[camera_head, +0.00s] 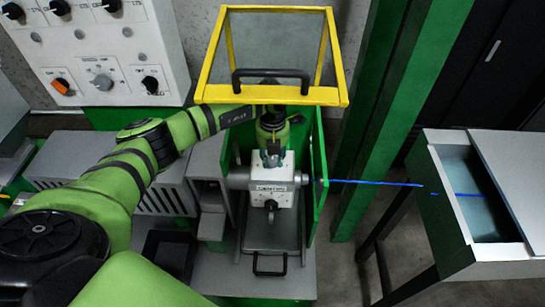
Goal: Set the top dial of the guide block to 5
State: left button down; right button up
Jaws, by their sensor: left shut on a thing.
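The guide block (283,170) is a white box with dark markings on its front, standing in the green machine in the middle of the view. A dark knob (270,205) shows low on its front. My left arm reaches in from the left, and my left gripper (272,158) points down at the top of the block. Its fingers are shut on the top dial, which they mostly hide. The dial's setting cannot be read from here. My right gripper is not in view.
A yellow-framed clear guard (339,60) with a black handle is raised above the block. A green side panel (318,170) stands close to its right. A control panel (120,45) with several knobs is at upper left. An open-topped box (447,225) stands at right.

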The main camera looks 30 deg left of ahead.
pick_arm(q)
jog(key=shift+f+m+b, duration=0.2)
jog(key=shift+m+b, duration=0.3)
jog(key=shift+b, duration=0.1)
jog(key=m+b, duration=0.3)
jog(key=shift+b, duration=0.3)
jog(key=shift+m+b, duration=1.15)
jog(key=shift+m, duration=0.05)
jog(key=shift+r+m+b, duration=0.15)
jog(key=shift+m+b, duration=0.7)
jog(key=shift+m, duration=0.15)
jog(key=c, duration=0.9)
grip_release()
jog(key=shift+r, duration=0.1)
